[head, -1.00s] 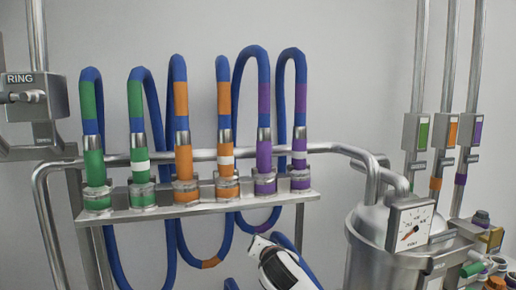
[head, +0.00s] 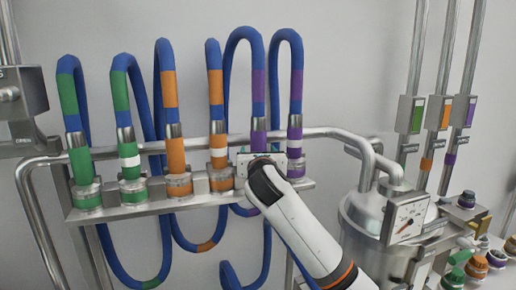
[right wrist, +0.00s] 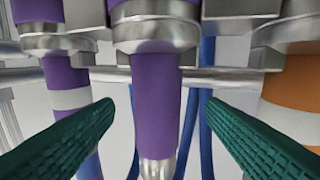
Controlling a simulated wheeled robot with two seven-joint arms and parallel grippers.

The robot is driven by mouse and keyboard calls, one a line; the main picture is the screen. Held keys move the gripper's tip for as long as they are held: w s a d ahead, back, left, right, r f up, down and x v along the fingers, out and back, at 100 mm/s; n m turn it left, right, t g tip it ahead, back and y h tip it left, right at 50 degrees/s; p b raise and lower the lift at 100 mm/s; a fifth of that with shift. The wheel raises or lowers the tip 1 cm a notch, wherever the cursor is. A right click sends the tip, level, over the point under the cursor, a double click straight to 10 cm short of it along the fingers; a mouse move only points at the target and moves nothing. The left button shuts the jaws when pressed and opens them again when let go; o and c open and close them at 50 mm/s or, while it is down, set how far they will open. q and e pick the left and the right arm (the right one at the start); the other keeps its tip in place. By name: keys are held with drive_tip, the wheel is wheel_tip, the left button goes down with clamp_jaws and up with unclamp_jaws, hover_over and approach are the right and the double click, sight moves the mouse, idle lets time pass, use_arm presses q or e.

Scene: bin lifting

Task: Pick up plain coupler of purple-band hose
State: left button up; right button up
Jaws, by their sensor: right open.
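The plain purple coupler (head: 258,138) hangs under a blue hose with a purple band (head: 258,86), in the rack. My right gripper (head: 262,156) is in front of it and hides its lower part. In the right wrist view, which looks inverted, the plain purple coupler (right wrist: 157,98) stands in the middle, between the two green fingers. The fingers are open, apart from each other, with one on each side of the coupler. I cannot tell how deep they reach around it. My left gripper is not in view.
The purple coupler with a white band (head: 294,143) stands close to the right, the white-banded orange coupler (head: 219,158) to the left. The steel rack bar (head: 160,207) runs below. A tank with a gauge (head: 407,217) stands at right.

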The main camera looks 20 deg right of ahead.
sight(259, 150)
drive_tip(key=p+x, duration=0.2)
drive_tip(key=x, duration=0.1)
drive_tip(key=shift+w+d, duration=0.2)
drive_tip(key=shift+w+d+f, duration=0.1)
drive_tip(key=shift+w+f, duration=0.15)
drive_tip(key=shift+w, duration=0.45)
drive_tip(key=shift+r, duration=0.1)
drive_tip(key=c, duration=1.3)
